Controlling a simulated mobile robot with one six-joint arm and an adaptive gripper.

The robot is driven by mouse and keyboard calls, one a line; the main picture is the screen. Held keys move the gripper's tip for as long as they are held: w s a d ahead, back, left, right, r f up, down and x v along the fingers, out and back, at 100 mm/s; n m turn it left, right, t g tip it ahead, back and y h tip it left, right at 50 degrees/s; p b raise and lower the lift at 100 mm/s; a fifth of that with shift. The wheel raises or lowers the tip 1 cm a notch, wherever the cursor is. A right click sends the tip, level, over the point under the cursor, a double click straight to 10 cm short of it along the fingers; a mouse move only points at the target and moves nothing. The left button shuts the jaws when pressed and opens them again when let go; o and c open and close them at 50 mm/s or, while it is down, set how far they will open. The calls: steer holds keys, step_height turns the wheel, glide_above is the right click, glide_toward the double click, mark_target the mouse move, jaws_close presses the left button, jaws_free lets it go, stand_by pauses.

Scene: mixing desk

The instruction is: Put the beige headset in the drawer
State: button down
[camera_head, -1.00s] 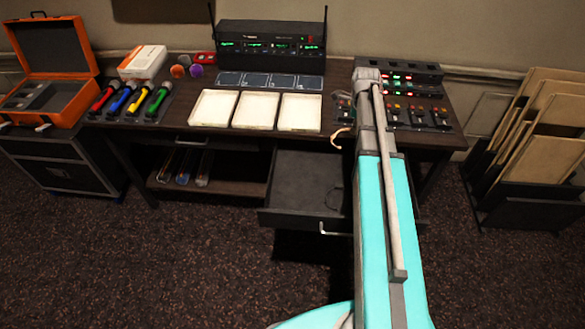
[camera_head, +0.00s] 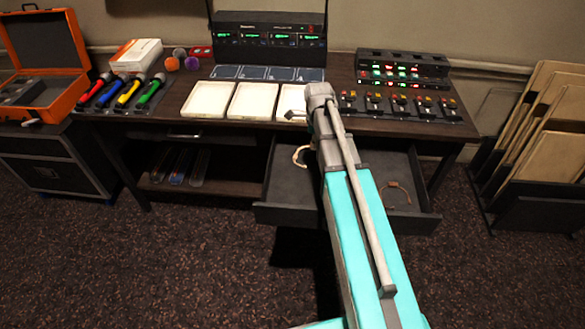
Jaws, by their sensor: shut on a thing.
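The beige headset (camera_head: 300,156) shows partly beside the left edge of my arm, over the open drawer (camera_head: 287,190). The rest of it is hidden behind the arm. My gripper's fingers are hidden behind the arm too; the headset moves with the arm, and the gripper is shut on it. The drawer is pulled out under the right half of the desk. A second, tan headset-like band (camera_head: 398,193) lies in the drawer's right part. I cannot tell whether the held headset touches the drawer.
White trays (camera_head: 208,99), coloured microphones (camera_head: 127,93) and a receiver rack (camera_head: 268,40) stand on the desk. Small black devices (camera_head: 400,104) line its right end. An orange case (camera_head: 42,60) is at left, a panel rack (camera_head: 540,130) at right. The drawer's left part looks clear.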

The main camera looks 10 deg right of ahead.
steer(key=n+b, duration=0.2)
steer(key=b, duration=0.3)
glide_above(293, 180)
step_height(293, 180, down, 6)
steer(key=shift+a+f, duration=0.1)
steer(key=shift+f, duration=0.1)
steer(key=shift+f, duration=0.2)
steer(key=shift+f+b, duration=3.5)
steer(key=shift+b, duration=0.2)
steer(key=shift+f+b, duration=0.7)
steer(key=c, duration=0.5)
jaws_free()
